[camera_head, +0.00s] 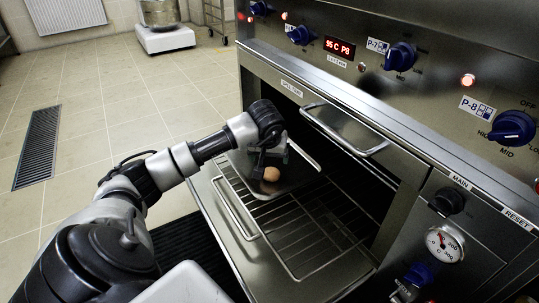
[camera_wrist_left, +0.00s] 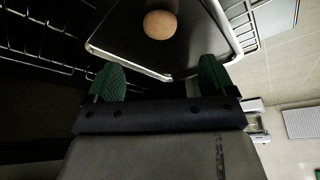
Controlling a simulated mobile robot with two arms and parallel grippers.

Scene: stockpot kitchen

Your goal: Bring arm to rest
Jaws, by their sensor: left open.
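My left arm reaches in from the left in the head view, and my left gripper (camera_head: 268,160) is over a dark tray (camera_head: 290,182) at the open oven. In the left wrist view its two green fingertips (camera_wrist_left: 160,80) are apart with nothing between them, close to the tray's near rim (camera_wrist_left: 130,62). A brown egg-like round thing (camera_head: 271,174) lies on the tray; it also shows in the left wrist view (camera_wrist_left: 160,25), beyond the fingertips. Whether the fingers touch the rim I cannot tell. My right gripper is not in view.
The oven door (camera_head: 225,225) is folded down, with a handle bar along it. A wire rack (camera_head: 315,235) extends from the oven. Blue knobs (camera_head: 400,56) and a gauge (camera_head: 445,243) line the oven front. A floor grate (camera_head: 38,145) and open tiled floor are at left.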

